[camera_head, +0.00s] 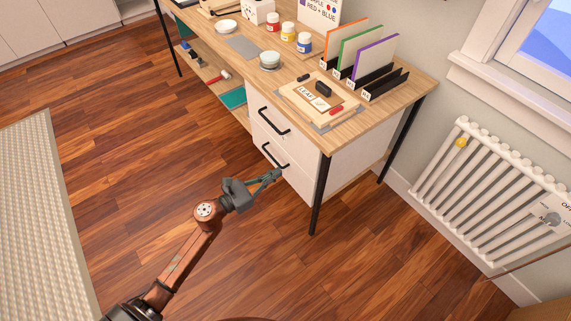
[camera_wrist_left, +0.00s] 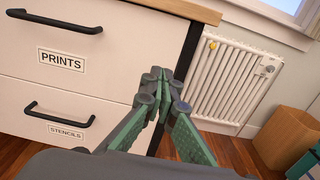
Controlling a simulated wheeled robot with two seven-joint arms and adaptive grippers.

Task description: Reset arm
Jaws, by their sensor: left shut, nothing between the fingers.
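My left arm reaches up from the bottom of the head view. My left gripper (camera_head: 272,177) is shut and empty, with its fingertips close to the lower drawer handle (camera_head: 275,157) of the desk cabinet; I cannot tell whether they touch. In the left wrist view the gripper's green-padded fingers (camera_wrist_left: 161,82) meet at the tips, in front of the desk's dark leg. To their left are two shut drawers, labelled PRINTS (camera_wrist_left: 62,60) and STENCILS (camera_wrist_left: 68,132). My right gripper is not in view.
The wooden desk (camera_head: 345,128) carries paint jars, bowls, a board and upright coloured panels in a rack. A white radiator (camera_head: 490,195) stands by the right wall. A pale rug (camera_head: 35,200) lies at left. Wooden floor (camera_head: 140,170) between rug and desk is clear.

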